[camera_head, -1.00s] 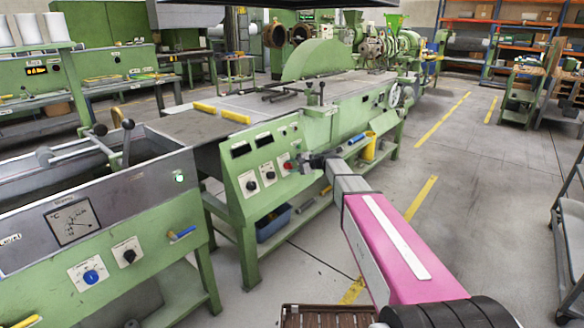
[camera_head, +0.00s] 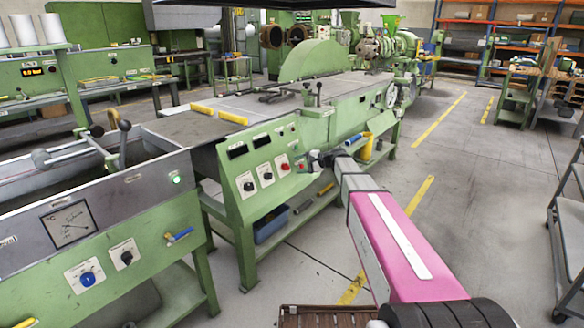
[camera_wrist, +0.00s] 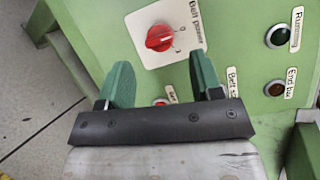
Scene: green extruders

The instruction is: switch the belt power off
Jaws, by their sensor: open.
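The belt power switch (camera_wrist: 160,38) is a red rotary knob on a white plate, on the green panel. Its plate reads "Belt power", with a 0 mark and another mark to the right of the knob in the wrist view; I cannot tell surely which one the knob points to. In the head view the red knob (camera_head: 283,169) is small, at the right of a row of knobs. My gripper (camera_wrist: 162,72) is open, its two green fingers apart and empty, just below the knob in the wrist view. It also shows in the head view (camera_head: 312,160), right of the knob and apart from it.
Beside the switch are a dark green "Running" lamp (camera_wrist: 279,36) and a dark lamp (camera_wrist: 276,88). A partly hidden red button (camera_wrist: 161,102) shows between the fingers. Open floor (camera_head: 475,190) lies to the right.

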